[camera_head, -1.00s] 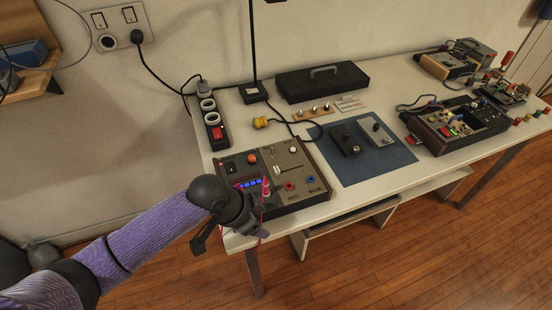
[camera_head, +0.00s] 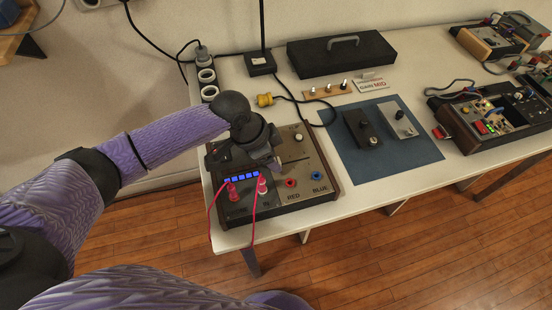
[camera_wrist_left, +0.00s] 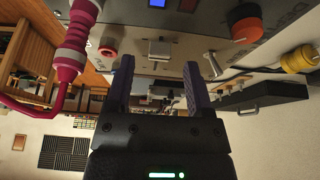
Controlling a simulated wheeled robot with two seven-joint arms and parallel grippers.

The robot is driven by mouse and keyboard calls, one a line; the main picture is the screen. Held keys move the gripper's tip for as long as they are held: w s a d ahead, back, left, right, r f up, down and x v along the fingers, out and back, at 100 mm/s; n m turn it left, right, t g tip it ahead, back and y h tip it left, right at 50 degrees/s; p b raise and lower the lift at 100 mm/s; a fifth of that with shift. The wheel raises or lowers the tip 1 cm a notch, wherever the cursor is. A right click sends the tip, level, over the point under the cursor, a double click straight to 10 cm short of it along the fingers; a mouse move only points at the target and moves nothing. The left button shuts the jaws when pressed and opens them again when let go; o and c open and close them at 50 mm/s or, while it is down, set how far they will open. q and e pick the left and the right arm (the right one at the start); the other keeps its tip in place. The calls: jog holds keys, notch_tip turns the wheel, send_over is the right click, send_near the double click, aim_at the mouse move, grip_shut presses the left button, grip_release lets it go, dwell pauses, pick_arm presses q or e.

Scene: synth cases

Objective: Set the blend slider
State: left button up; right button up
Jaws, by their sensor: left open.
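The control box (camera_head: 318,178), with wooden sides and RED and BLUE labels, sits at the front left of the table. My left gripper (camera_head: 274,163) is over the middle of its panel and hides the slider cap there in the head view. In the left wrist view a pale square cap (camera_wrist_left: 160,47), apparently the slider's, lies ahead of my open left gripper (camera_wrist_left: 158,68), roughly in line with the gap between its fingers. They look apart; contact cannot be seen. My right gripper is not in view.
Pink plugs (camera_head: 262,185) with red leads stand at the box's front left, close to my left gripper; one also looms in the left wrist view (camera_wrist_left: 78,35). An orange knob (camera_wrist_left: 243,22) is nearby. A blue mat (camera_head: 385,165) with two small devices lies to the right.

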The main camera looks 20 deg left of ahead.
pick_arm(q)
jog(key=shift+x, duration=1.1)
grip_shut()
dwell(0.6)
